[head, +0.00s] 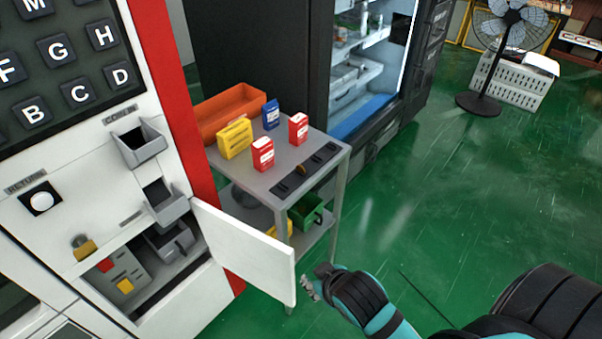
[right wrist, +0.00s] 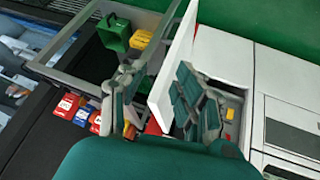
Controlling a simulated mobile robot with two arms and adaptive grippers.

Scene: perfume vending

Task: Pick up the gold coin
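A small gold-brown piece, which looks like the gold coin (head: 302,170), sits at a black slotted holder (head: 316,163) on the front of the grey cart top. It is too small to make out its exact shape. I cannot pick it out surely in the right wrist view. My right gripper (head: 318,283) is low in front of the cart, to the right of the open white door (head: 245,245) and apart from the coin. In the right wrist view its fingers (right wrist: 158,76) are spread, with nothing visibly held between them. My left gripper is not in view.
The grey cart (head: 262,188) carries red, blue and yellow boxes and an orange bin (head: 228,112). A green crate (head: 306,212) is on its lower shelf. The white vending machine (head: 85,170) stands left, a black open cabinet (head: 290,60) behind.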

